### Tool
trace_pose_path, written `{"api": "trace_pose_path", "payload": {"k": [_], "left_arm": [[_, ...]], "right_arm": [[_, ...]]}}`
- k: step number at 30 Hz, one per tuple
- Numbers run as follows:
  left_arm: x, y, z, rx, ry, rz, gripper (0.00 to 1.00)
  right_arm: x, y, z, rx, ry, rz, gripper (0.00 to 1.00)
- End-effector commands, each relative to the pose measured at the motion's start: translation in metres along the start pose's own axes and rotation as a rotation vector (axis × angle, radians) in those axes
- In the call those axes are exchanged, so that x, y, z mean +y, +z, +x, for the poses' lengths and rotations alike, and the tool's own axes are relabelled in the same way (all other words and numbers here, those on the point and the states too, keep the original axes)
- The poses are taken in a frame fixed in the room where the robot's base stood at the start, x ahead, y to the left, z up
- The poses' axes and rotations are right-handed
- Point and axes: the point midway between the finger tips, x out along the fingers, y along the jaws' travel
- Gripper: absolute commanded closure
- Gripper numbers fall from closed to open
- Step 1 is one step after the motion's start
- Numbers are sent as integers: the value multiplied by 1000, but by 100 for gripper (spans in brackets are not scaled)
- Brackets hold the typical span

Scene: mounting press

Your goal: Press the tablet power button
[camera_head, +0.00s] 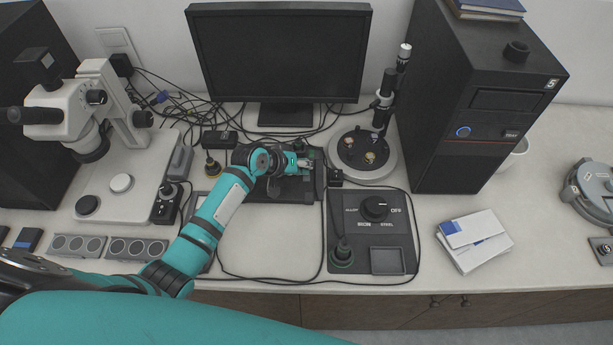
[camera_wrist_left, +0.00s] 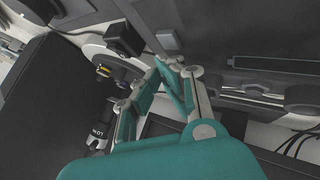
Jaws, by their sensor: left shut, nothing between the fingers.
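My left gripper (camera_head: 306,162) reaches in from the left to the middle of the bench, in front of the monitor. Its fingers are shut and hold nothing; they also show in the left wrist view (camera_wrist_left: 176,66). A dark, flat device (camera_head: 292,190) lies under and around the gripper, partly covered by my arm; it may be the tablet, but I cannot tell for sure. In the left wrist view a small grey square (camera_wrist_left: 168,39) sits on a dark surface just beyond the fingertips. I cannot tell whether the fingertips touch anything. My right gripper is out of view.
A black monitor (camera_head: 282,52) stands behind, with loose cables around it. A round stand (camera_head: 362,160) and a control panel (camera_head: 373,222) are right of the gripper. A microscope (camera_head: 120,160) stands left, a computer tower (camera_head: 465,100) right. The bench front is partly clear.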

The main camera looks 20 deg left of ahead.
Motion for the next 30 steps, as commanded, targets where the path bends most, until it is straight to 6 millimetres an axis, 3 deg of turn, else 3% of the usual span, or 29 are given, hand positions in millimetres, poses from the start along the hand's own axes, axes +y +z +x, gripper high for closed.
{"api": "trace_pose_path", "payload": {"k": [30], "left_arm": [[-6, 6, 8, 0, 0, 0, 100]], "right_arm": [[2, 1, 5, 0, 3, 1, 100]]}}
